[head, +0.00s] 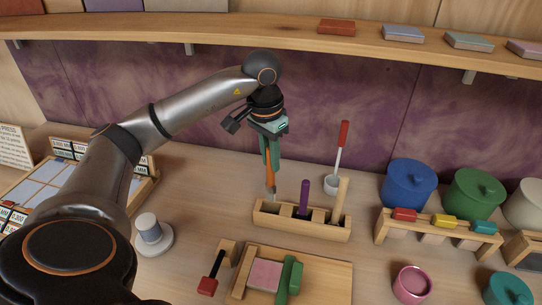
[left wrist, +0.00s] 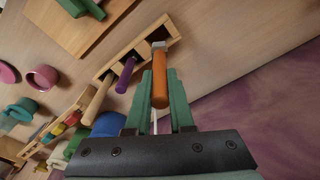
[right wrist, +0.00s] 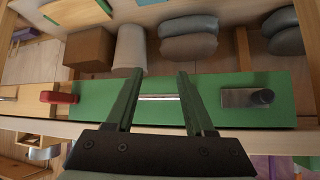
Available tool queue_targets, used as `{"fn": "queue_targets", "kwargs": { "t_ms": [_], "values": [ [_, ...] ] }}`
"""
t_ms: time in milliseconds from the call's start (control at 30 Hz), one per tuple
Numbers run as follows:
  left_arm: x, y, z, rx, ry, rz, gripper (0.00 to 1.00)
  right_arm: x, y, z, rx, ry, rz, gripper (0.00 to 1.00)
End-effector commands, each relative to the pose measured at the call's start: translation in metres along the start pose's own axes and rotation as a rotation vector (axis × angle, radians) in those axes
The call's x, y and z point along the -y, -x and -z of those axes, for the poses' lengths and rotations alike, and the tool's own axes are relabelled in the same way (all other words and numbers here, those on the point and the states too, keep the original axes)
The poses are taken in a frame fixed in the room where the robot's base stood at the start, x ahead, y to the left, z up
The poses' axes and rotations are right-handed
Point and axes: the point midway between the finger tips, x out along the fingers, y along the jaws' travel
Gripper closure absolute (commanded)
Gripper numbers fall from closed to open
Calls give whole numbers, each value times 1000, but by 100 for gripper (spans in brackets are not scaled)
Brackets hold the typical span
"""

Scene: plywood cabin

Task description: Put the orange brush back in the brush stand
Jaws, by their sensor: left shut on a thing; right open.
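The orange brush (head: 269,172) hangs roughly upright in my left gripper (head: 272,152), bristles down. My left gripper is shut on its handle, which also shows between the fingers in the left wrist view (left wrist: 160,88). The wooden brush stand (head: 300,227) is on the bench below. The brush tip is over the stand's leftmost compartment; I cannot tell whether it is inside the slot. A purple-handled brush (head: 304,196) and a pale wooden-handled brush (head: 341,198) stand in other compartments. My right gripper (right wrist: 159,86) is open and empty, over a green surface in the right wrist view.
A red-handled tool (head: 342,139) stands in a white cup behind the stand. A wooden tray with a pink block (head: 264,275) lies in front. Blue and green pots (head: 409,186) stand right. A shelf (head: 300,42) runs above. A grey-topped spool (head: 149,229) is left.

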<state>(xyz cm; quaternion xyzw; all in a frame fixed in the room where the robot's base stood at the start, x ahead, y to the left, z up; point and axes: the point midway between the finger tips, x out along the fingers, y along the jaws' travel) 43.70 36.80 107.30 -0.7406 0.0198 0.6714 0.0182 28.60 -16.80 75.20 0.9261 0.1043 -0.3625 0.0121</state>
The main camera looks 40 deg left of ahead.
Motion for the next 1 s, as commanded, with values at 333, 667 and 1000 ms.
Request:
{"fn": "queue_targets", "kwargs": {
  "t_ms": [333,667,1000],
  "values": [
    [0,-40,-4,1,-1,0,100,-2,-22,-24,0,0,0,46],
    [0,-68,-6,-1,0,0,100,-3,-36,-40,0,0,0,46],
    [0,-70,-7,0,0,0,100,-3,-37,-41,0,0,0,46]
  ]
}}
